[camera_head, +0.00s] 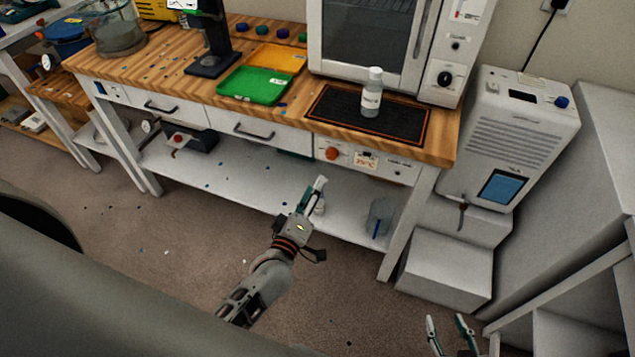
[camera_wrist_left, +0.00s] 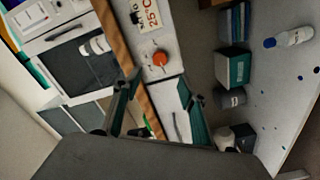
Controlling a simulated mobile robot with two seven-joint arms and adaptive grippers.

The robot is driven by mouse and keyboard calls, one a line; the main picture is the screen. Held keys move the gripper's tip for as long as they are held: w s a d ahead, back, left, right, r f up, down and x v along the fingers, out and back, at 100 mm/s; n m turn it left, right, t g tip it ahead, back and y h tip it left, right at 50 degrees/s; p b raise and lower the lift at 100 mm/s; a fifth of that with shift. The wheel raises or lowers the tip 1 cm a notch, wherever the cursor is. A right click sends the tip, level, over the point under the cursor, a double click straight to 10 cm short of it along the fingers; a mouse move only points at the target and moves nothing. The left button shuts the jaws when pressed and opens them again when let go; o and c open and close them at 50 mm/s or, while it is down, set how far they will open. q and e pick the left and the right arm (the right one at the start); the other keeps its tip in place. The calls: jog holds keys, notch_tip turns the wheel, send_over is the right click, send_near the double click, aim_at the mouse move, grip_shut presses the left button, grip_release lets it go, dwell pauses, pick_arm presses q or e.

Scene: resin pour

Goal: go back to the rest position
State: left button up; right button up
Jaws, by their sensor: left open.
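My left gripper (camera_head: 312,192) is out in front of the bench, in front of the lower shelf in the head view. Its two fingers stand apart in the left wrist view (camera_wrist_left: 158,100), with nothing held between them. My right gripper (camera_head: 450,332) is low at the bottom right edge, its fingers apart and empty. A clear bottle with a white cap (camera_head: 371,94) stands upright on the black mat (camera_head: 330,105), away from both grippers. The bottle also shows in the left wrist view (camera_wrist_left: 95,46).
The wooden bench (camera_head: 440,147) carries a green tray (camera_head: 255,86), a yellow tray (camera_head: 277,58) and an oven (camera_head: 370,40). Its lower shelf (camera_head: 240,187) holds a clear beaker (camera_head: 380,217). A white machine (camera_head: 515,135) stands right of the bench. Floor in front is mostly clear.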

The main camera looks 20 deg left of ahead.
dwell(0.5)
pick_arm(q)
jog(key=s+f+m+g+h, duration=0.1)
jog(key=s+f+m+g, duration=0.2)
jog(key=s+m, duration=0.5)
jog(key=s+f+m+g+h, duration=0.1)
jog(key=s+f+m+g, duration=0.3)
jog(key=s, duration=0.8)
notch_tip(320, 180, down, 2)
jog(key=m, duration=0.4)
jog(key=shift+s+a+f, duration=0.15)
jog(key=shift+s+f, duration=0.05)
